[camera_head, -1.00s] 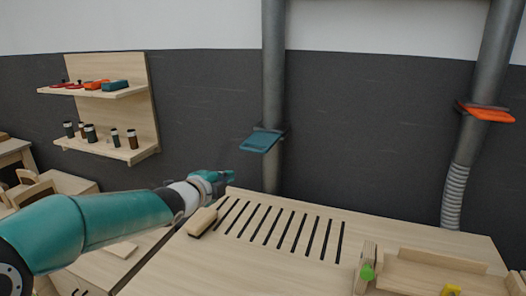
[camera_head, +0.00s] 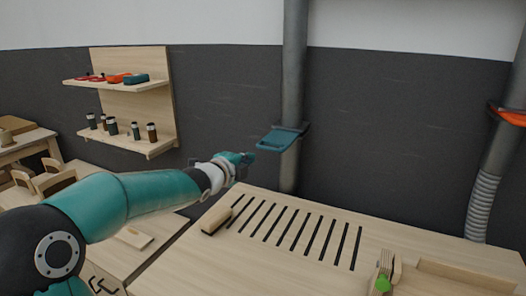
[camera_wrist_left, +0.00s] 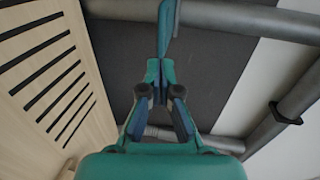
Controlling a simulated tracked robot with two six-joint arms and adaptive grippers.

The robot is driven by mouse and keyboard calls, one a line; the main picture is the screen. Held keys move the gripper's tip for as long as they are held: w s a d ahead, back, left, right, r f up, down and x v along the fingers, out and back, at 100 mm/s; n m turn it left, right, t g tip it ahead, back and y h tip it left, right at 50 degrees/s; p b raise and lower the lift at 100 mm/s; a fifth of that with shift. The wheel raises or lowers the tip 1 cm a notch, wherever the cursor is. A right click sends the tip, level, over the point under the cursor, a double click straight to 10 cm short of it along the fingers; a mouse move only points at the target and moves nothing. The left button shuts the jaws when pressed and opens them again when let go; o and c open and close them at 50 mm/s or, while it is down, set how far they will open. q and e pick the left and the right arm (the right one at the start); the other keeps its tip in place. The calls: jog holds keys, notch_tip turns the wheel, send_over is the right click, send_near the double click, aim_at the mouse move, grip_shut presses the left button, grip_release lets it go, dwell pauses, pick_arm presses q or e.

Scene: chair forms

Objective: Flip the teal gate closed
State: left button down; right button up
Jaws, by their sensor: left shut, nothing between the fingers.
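The teal gate (camera_head: 278,139) is a flat plate on the upright grey pipe (camera_head: 292,80) behind the workbench. In the head view it sticks out from the pipe toward the lower left. My left gripper (camera_head: 251,157) is beside and just below the plate's near left edge. In the left wrist view the gripper (camera_wrist_left: 160,72) is shut and empty, and the gate (camera_wrist_left: 166,30) shows nearly edge-on just beyond the fingertips. I cannot tell whether they touch. My right gripper is out of view.
The slotted workbench (camera_head: 350,225) lies below, with a wooden block (camera_head: 216,220) at its left end. An orange gate (camera_head: 510,116) sits on another pipe at right. A wall shelf (camera_head: 128,141) with small bottles hangs at left. Space above the bench is clear.

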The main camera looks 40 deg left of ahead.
pick_arm(q)
jog(key=p+x, duration=0.3)
jog(key=x, duration=0.7)
